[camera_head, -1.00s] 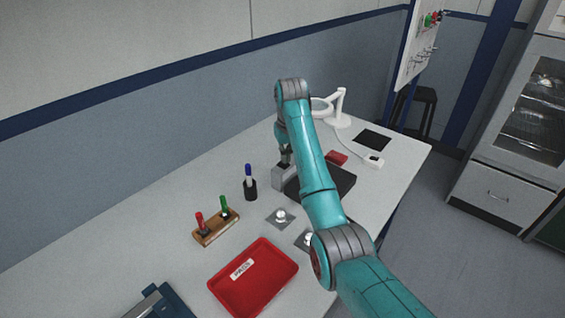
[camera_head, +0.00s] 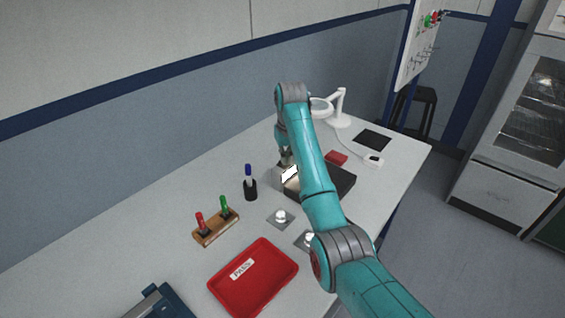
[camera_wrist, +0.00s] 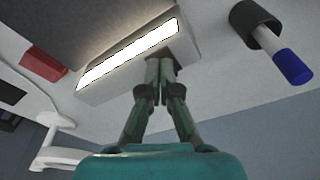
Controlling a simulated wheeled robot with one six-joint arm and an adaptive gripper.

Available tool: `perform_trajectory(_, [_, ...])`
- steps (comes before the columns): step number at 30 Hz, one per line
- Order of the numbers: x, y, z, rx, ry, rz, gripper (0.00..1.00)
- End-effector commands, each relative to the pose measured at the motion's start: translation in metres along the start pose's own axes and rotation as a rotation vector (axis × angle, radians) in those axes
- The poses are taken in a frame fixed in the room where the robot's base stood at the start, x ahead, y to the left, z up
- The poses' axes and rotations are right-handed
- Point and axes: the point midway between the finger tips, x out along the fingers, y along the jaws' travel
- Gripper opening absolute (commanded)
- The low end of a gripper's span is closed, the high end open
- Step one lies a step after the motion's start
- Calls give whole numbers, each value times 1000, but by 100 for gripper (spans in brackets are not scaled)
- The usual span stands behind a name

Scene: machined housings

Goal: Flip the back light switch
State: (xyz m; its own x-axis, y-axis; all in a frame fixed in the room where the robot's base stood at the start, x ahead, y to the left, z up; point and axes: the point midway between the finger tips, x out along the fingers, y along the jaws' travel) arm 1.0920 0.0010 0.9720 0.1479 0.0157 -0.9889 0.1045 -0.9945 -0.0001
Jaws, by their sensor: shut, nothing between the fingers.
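The back light is a grey block (camera_wrist: 185,48) with a long panel (camera_wrist: 130,54) that glows white in the wrist view. In the head view the lit panel (camera_head: 289,174) shows at the back edge of a dark plate. My gripper (camera_wrist: 160,64) is shut and empty, its fingertips together at the block's side near one end of the panel. I cannot tell whether they touch it. The switch itself cannot be made out; the fingertips may cover it. In the head view my gripper (camera_head: 286,160) is partly hidden by my arm.
A black cup with a blue marker (camera_head: 249,183) stands left of the light. The dark plate (camera_head: 338,180) lies beside it, with a red block (camera_head: 337,158) behind.

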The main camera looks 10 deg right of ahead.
Motion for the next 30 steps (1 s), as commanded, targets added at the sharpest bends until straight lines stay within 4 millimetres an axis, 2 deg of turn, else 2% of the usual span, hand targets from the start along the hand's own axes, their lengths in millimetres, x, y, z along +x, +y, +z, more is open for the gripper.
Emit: perform_trajectory(30, [-66,0,-10,0,1,0,0])
